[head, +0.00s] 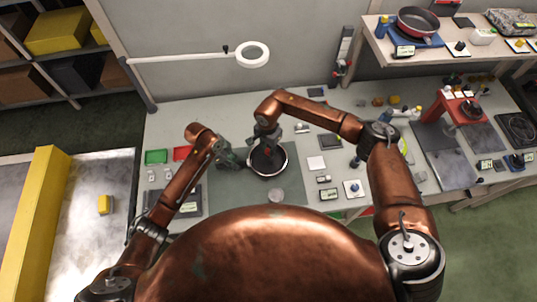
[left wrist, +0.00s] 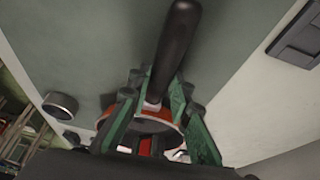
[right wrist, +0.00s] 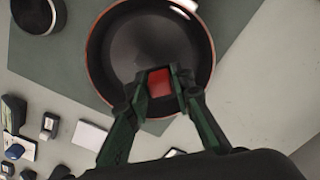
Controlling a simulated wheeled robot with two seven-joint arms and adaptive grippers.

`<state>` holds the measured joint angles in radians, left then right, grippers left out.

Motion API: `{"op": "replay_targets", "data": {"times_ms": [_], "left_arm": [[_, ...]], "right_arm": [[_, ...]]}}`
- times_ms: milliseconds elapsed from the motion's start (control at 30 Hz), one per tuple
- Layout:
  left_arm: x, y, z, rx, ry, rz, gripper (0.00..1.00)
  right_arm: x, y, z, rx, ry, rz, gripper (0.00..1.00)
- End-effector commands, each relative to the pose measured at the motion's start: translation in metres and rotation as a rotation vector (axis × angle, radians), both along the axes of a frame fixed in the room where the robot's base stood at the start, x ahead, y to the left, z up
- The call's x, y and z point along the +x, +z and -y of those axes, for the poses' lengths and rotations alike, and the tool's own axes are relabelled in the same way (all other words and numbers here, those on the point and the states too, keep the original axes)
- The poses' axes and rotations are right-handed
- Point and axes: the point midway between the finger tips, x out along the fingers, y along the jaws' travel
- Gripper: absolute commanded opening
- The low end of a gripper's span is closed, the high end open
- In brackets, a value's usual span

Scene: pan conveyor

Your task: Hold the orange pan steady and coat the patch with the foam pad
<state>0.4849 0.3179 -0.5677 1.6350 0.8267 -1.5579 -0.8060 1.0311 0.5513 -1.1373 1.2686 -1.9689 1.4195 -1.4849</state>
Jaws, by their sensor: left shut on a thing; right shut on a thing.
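The orange pan (head: 277,171) lies on the dark mat in the middle of the bench, with a dark inside and an orange rim. In the left wrist view its black handle (left wrist: 178,45) runs between the fingers of my left gripper (left wrist: 158,105), which is shut on it. My right gripper (right wrist: 162,82) is over the pan's inside, shut on a small red block, the foam pad (right wrist: 159,83). The pan also fills the upper middle of the right wrist view (right wrist: 140,45). Whether the pad touches the pan floor is unclear. I cannot make out a patch.
A round grey container (head: 276,195) stands on the mat in front of the pan. Green (head: 156,157) and red (head: 182,153) trays lie to the left. A white square (head: 316,162) and small items lie to the right. A ring lamp (head: 252,55) hangs above the bench's back.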

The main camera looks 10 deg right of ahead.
Motion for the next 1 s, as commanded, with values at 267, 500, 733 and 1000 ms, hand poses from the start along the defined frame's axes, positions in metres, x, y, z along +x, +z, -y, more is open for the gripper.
{"op": "replay_targets", "data": {"times_ms": [267, 500, 733, 1000], "left_arm": [[0.0, 0.001, 0.001, -0.001, -0.001, 0.001, 0.0], [0.0, 0.001, 0.001, -0.001, -0.001, 0.001, 0.0], [0.0, 0.001, 0.001, -0.002, -0.001, 0.0, 0.0], [0.0, 0.001, 0.001, -0.002, -0.001, 0.0, 0.0]], "right_arm": [[0.001, 0.027, 0.0, 0.001, 0.0, 0.004, 0.02], [0.001, 0.046, 0.0, 0.001, -0.001, 0.004, 0.02], [0.001, 0.049, 0.0, 0.001, -0.001, 0.001, 0.02], [0.001, 0.049, 0.0, 0.001, -0.001, 0.002, 0.02]]}}
